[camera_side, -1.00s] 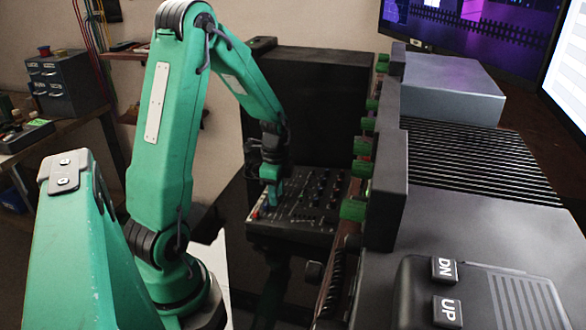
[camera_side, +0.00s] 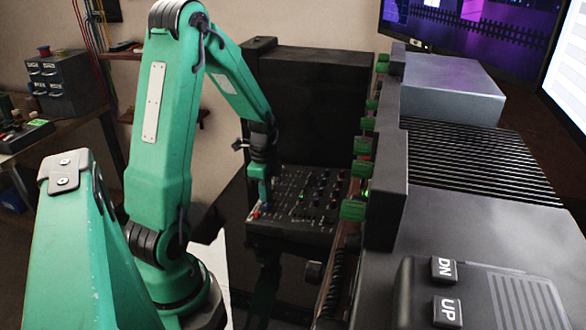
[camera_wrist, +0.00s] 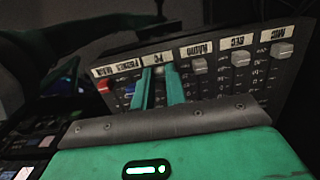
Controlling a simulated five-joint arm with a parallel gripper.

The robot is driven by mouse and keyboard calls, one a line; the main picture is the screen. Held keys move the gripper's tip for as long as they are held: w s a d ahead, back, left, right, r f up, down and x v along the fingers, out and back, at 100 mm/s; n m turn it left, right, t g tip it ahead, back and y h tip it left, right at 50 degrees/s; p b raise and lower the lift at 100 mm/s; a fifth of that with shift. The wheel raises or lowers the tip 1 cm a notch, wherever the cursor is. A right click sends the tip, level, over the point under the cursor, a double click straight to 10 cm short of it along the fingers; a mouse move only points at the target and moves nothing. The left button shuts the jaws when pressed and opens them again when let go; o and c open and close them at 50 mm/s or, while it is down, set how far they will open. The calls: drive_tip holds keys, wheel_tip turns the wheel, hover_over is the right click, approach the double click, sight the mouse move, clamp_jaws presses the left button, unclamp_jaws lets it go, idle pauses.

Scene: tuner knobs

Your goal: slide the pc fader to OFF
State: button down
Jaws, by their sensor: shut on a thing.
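The PC fader (camera_wrist: 159,71) is a light cap under the PC label (camera_wrist: 158,58) in the wrist view. My gripper (camera_wrist: 160,80) has its two green fingers on either side of this cap, shut on it, and they hide most of it and its slot. In the side view my gripper (camera_side: 264,195) reaches down to the near-left part of the dark mixer panel (camera_side: 310,228). The cap itself is too small to make out there. I cannot read an OFF mark in either view.
Other light fader caps, radio (camera_wrist: 199,66), rec (camera_wrist: 240,58) and mic (camera_wrist: 283,50), stand to the right in the wrist view. A red cap (camera_wrist: 103,87) is on the left. A tall black box (camera_side: 310,100) stands behind the panel.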

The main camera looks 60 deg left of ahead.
drive_tip(key=shift+s+a, duration=0.1)
drive_tip(key=shift+a, duration=0.05)
drive_tip(key=c, duration=1.4)
unclamp_jaws()
drive_tip(key=shift+c, duration=0.2)
drive_tip(key=shift+r, duration=3.9)
drive_tip(key=s+d+r+n+t, duration=0.2)
drive_tip(key=d+r, duration=0.4)
drive_tip(key=d, duration=0.5)
drive_tip(key=s+d+r+n+t, duration=0.3)
drive_tip(key=d+r+n, duration=0.3)
drive_tip(key=d, duration=0.5)
drive_tip(key=shift+s+r+n+t, duration=0.3)
drive_tip(key=shift+s+r+n, duration=0.15)
drive_tip(key=shift+s, duration=0.25)
